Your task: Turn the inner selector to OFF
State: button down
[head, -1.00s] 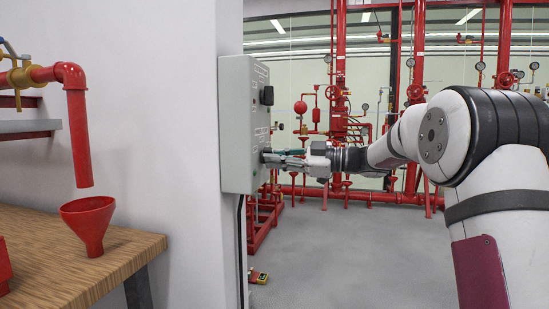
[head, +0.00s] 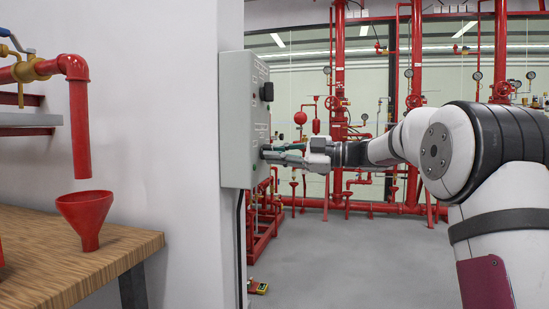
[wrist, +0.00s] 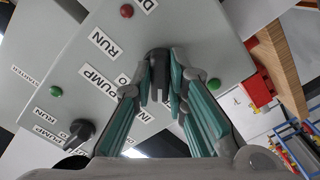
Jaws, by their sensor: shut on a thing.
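A grey control panel (head: 235,120) is fixed to the white wall, seen nearly edge-on in the head view. Its face (wrist: 200,25) shows tilted in the wrist view. My gripper (wrist: 165,80) is at the panel's lower part; it also shows in the head view (head: 272,153). Its teal-padded fingers are shut on a black selector knob (wrist: 157,57). The fingers hide part of that knob, and I cannot read its pointer position. A second black knob (wrist: 80,132) is free, at the lower left of the wrist view. No OFF label is readable.
A green lamp (wrist: 55,92) and a red lamp (wrist: 127,11) are on the panel face. A wooden bench (head: 110,262) with a red funnel (head: 87,216) stands left of the wall. Red pipework (head: 340,100) fills the background.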

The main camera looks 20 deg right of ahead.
jog(key=shift+n, duration=0.4)
jog(key=shift+n, duration=1.2)
jog(key=c, duration=1.5)
grip_release()
jog(key=shift+o, duration=0.2)
jog(key=v, duration=0.6)
